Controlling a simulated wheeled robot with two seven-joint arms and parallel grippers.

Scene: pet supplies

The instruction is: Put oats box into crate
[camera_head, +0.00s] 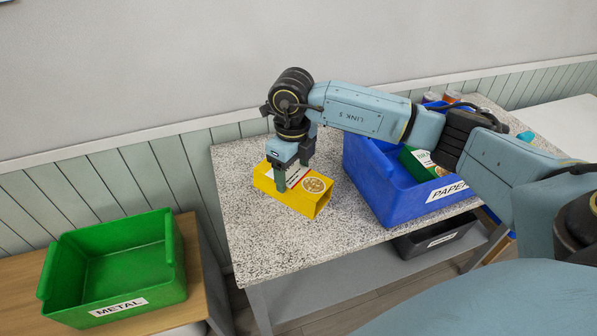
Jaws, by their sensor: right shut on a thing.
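A yellow box (318,206), which I take to be the oats box, lies on its side near the left part of the speckled table. It has a white label and a round picture; its print is too small to read. My right gripper (292,182) points down over it and is shut on it. I cannot tell whether the box is touching the tabletop or slightly raised. A blue crate (393,205) marked PAPER stands on the table to the right, with a green box (416,165) inside. My right arm hides part of this crate. My left gripper is not in view.
A green bin (170,290) marked METAL stands empty on a lower wooden surface at the left. A dark bin (425,243) is below the speckled tabletop (270,245). Small cans (452,97) stand behind the blue crate. The table's front left is clear.

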